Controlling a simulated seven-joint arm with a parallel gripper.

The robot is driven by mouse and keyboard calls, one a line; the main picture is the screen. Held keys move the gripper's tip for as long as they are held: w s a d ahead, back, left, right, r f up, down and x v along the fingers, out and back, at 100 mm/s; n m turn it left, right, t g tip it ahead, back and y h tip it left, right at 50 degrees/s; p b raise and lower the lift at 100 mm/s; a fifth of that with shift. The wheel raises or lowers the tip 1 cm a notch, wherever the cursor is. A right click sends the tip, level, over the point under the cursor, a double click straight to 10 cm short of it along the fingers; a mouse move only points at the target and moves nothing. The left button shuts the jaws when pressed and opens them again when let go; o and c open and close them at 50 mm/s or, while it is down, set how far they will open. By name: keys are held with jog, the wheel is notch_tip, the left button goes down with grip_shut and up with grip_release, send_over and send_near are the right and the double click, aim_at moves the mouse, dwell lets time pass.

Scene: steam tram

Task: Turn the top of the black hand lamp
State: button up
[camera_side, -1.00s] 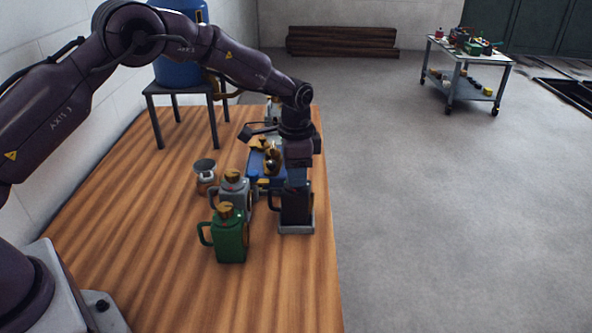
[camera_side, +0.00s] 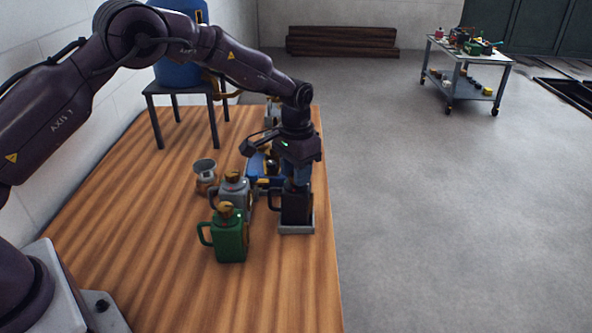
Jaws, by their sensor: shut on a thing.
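The black hand lamp (camera_side: 297,206) stands upright in a shallow grey tray (camera_side: 297,229) near the right edge of the wooden table. Its handle is on its left side. My gripper (camera_side: 297,179) points straight down over the lamp and is shut on its top. The fingers and the wrist hide most of that top, so its turned position cannot be seen.
A grey lamp (camera_side: 234,195) and a green lamp (camera_side: 230,240) stand left of the black one. A small metal cup-shaped item (camera_side: 205,170) and a blue object (camera_side: 255,168) are behind. The table's front is clear.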

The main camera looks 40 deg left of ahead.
jog(key=shift+n, duration=1.6)
jog(key=o, duration=0.9)
jog(key=shift+o, duration=0.2)
notch_tip(320, 180, up, 13)
